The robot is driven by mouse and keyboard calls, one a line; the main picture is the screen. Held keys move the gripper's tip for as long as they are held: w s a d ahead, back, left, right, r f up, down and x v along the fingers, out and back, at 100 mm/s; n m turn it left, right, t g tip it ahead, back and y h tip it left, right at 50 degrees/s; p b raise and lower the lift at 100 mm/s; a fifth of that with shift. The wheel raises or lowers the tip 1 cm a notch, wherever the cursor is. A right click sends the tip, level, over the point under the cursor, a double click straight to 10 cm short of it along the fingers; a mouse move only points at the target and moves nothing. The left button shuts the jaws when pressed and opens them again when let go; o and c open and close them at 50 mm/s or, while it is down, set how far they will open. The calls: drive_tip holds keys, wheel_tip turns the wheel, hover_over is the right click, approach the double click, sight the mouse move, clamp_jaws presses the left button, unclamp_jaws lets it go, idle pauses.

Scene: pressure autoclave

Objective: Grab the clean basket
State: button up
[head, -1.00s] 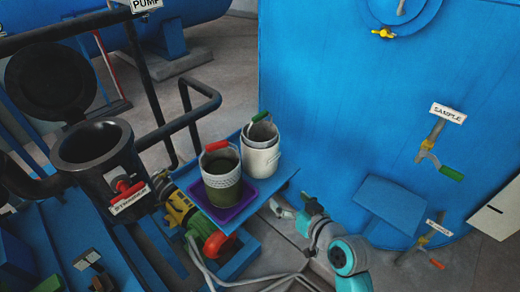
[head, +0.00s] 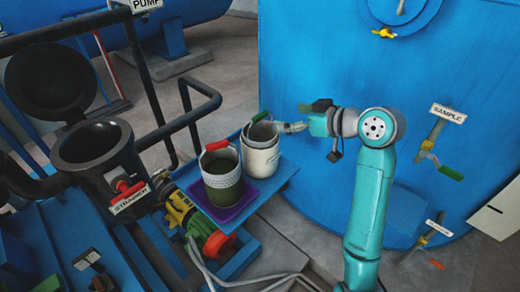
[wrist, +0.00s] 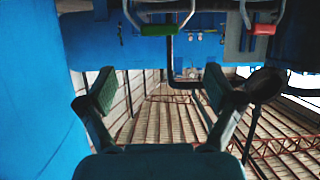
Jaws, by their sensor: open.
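A basket with a green handle (head: 259,117) sits in a white bucket (head: 262,160) on a blue shelf. Its green handle also shows at the top of the wrist view (wrist: 157,29). A second basket with a red handle (head: 217,146) stands in front and left of it, with dark green contents low in its container, on a purple tray (head: 243,207). The red handle shows at the wrist view's upper right (wrist: 263,29). My gripper (head: 296,127) is open and empty, just right of the white bucket at about rim height. Its two fingers (wrist: 160,90) are spread, with the green handle beyond them.
A large blue tank (head: 340,70) with a sample valve (head: 428,150) stands close behind and right of my arm. A black strainer (head: 100,165) with its lid open and dark pipes (head: 185,125) are on the left. Hoses lie below the shelf.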

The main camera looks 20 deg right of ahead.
sight(262, 116)
drive_tip(key=x, duration=1)
drive_tip(key=shift+s+f, duration=0.15)
clamp_jaws()
